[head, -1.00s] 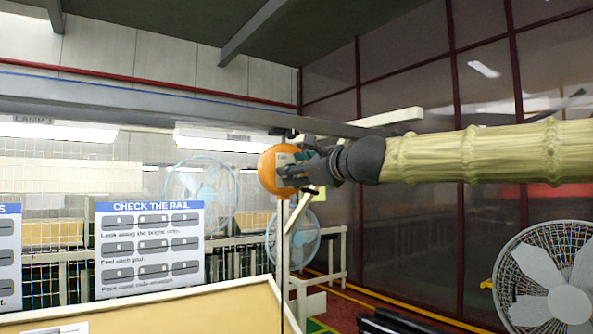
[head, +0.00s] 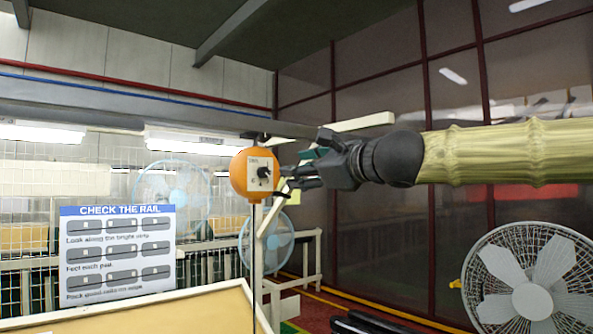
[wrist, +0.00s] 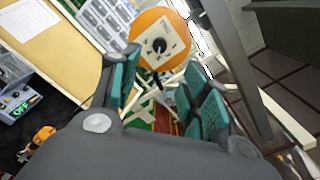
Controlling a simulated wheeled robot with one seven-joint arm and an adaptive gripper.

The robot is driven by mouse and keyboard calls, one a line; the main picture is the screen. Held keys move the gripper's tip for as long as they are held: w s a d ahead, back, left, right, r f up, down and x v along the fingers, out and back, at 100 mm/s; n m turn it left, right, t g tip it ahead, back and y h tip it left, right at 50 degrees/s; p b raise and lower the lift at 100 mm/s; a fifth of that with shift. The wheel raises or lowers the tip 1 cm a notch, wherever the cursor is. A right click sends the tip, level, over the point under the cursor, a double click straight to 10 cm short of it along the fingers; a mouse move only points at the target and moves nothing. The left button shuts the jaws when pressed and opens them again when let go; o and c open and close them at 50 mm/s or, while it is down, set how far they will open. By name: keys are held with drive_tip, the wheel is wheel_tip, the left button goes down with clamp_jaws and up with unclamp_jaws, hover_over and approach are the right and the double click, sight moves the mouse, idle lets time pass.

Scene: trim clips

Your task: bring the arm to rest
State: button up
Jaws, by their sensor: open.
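My gripper (head: 302,170) is at the middle of the head view, on the end of my arm, which reaches in from the right. Its jaws are open with nothing between the teal pads, as the wrist view (wrist: 155,98) shows. An orange round unit (head: 254,173) with a pale dial plate and a black knob hangs under the overhead rail, just left of the fingertips. In the wrist view the orange unit (wrist: 160,40) is ahead of the fingers, and the knob is clear of them.
A grey overhead rail (head: 90,112) crosses above. A "CHECK THE RAIL" sign (head: 117,250) stands at left, behind a tan board or bench top (head: 170,312). A large fan (head: 532,285) is at lower right. The wrist view shows a control box (wrist: 15,100) at left.

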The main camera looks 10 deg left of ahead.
idle(0.4)
